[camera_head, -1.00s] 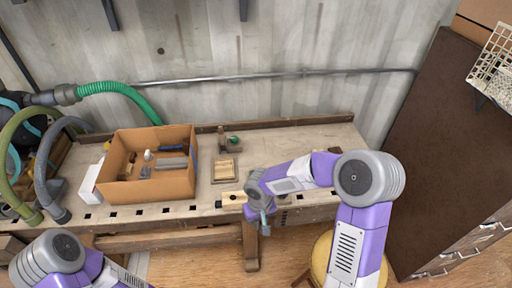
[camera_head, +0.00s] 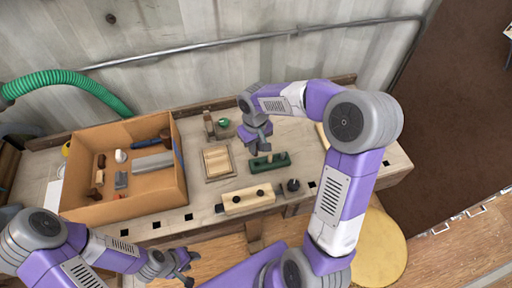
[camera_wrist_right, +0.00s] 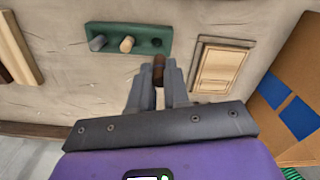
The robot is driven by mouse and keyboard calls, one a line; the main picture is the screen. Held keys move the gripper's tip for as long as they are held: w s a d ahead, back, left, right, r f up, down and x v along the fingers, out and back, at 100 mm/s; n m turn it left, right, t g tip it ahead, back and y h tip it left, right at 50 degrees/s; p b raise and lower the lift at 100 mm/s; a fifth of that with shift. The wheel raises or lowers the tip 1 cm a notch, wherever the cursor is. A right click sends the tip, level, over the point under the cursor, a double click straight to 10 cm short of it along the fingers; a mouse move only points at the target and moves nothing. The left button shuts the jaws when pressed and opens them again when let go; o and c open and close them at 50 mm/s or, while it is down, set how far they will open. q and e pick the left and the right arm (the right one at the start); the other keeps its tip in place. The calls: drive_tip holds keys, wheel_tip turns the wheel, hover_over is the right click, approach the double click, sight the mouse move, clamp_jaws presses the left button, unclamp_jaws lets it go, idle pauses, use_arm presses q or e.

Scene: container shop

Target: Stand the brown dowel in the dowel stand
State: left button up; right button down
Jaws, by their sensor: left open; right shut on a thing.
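The green dowel stand (camera_head: 284,160) lies on the workbench. In the right wrist view, the stand (camera_wrist_right: 110,28) holds a grey dowel (camera_wrist_right: 97,43) and a light wood dowel (camera_wrist_right: 127,44). The hole at its right end (camera_wrist_right: 157,42) looks empty. My right gripper (camera_head: 260,146) is over the bench beside the stand, shut on the brown dowel (camera_wrist_right: 159,64). In the wrist view, the dowel's end shows between the fingertips, close to the stand's right end; I cannot tell its height. My left gripper (camera_head: 187,270) is open and empty, in front of the bench.
A cardboard box (camera_head: 150,203) with several loose items stands on the bench at left. A wooden tray (camera_head: 218,162) lies left of the stand. A pale wood block (camera_head: 248,200) is at the front edge. A round stool (camera_head: 378,255) stands in front at right.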

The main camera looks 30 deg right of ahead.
sight(257, 154)
drive_tip(key=shift+d+r, duration=0.1)
drive_tip(key=shift+d, duration=0.3)
wheel_tip(257, 154, down, 6)
drive_tip(key=b, duration=0.4)
drive_tip(key=shift+w+r+b, duration=0.1)
drive_tip(key=shift+r+b, duration=0.15)
drive_tip(key=shift+b, duration=0.15)
drive_tip(key=shift+f+b, duration=0.8)
drive_tip(key=shift+f, duration=0.45)
idle(1.6)
drive_tip(key=c, duration=1)
unclamp_jaws()
drive_tip(key=shift+r, duration=0.15)
drive_tip(key=shift+r+p, duration=2.95)
drive_tip(key=shift+r, duration=0.45)
